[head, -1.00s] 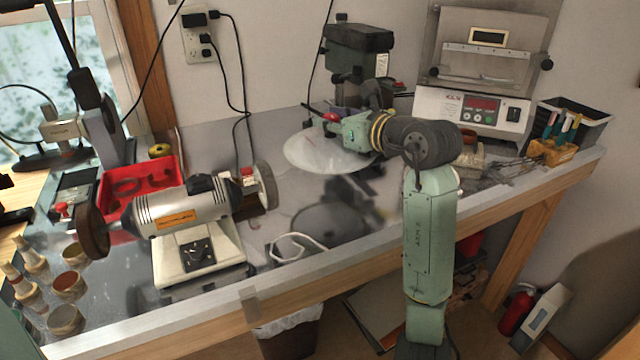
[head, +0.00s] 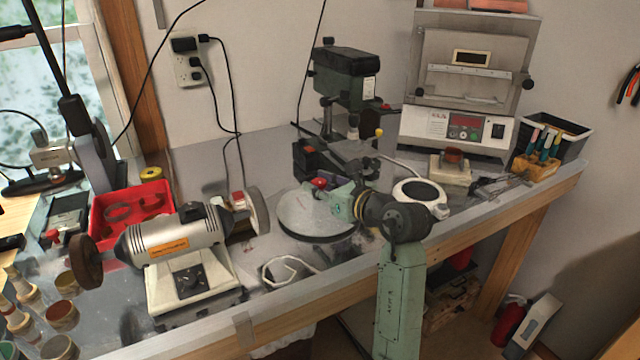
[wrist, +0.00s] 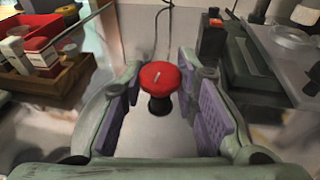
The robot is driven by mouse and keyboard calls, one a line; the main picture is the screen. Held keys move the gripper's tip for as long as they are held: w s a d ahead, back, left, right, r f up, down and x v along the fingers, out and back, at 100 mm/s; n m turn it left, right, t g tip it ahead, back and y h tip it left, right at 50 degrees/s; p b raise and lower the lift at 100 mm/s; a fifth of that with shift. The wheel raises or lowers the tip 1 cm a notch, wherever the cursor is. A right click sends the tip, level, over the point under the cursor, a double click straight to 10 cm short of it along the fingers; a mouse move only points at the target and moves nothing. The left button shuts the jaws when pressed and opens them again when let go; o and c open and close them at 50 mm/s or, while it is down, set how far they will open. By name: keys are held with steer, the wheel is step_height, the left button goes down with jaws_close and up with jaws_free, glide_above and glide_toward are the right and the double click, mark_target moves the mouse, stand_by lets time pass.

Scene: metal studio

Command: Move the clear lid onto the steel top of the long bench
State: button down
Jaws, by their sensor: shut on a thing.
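The clear lid (head: 312,216) is a pale, see-through dome with a red knob (head: 319,183). It is low over the steel top of the long bench (head: 275,148), right of the bench grinder, with a dark band along its lower front edge. I cannot tell whether its rim touches the steel. My gripper (head: 335,192) reaches in from the right and is shut on the lid at its knob. In the wrist view the red knob (wrist: 160,76) stands between the purple finger pads (wrist: 164,108), with the pale dome below it.
The bench grinder (head: 188,250) stands left of the lid, with a red tray (head: 130,210) behind it. A drill press (head: 346,85) is behind the lid. A white round-topped device (head: 420,194) is to the right.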

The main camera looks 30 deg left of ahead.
steer(key=c, duration=1.2)
jaws_free()
steer(key=shift+f, duration=0.1)
steer(key=shift+c, duration=0.2)
